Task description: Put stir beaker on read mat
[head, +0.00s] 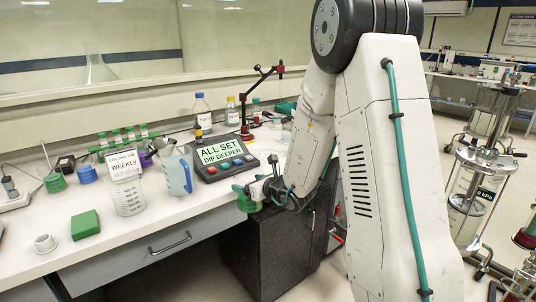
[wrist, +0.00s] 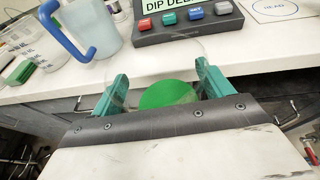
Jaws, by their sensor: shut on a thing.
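My gripper (head: 250,192) is at the front edge of the bench, right of the blue-handled jug. In the wrist view my gripper (wrist: 162,74) has its green fingers on either side of a clear round beaker (wrist: 168,95) with green inside, and is shut on it. The beaker is out in front of the bench edge, with the drawer fronts behind it. The read mat (wrist: 275,9), white with a dark outline and a circle, lies on the bench at the top right of the wrist view, partly cut off by the frame. I cannot make it out in the head view.
A display box (head: 222,160) reading "ALL SET DIP DEEPER" stands behind my gripper. Left of it are a blue-handled jug (head: 178,177), a clear graduated beaker (head: 129,200) and a green block (head: 85,225). Bottles (head: 202,112) and a jointed stand (head: 246,128) are farther back.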

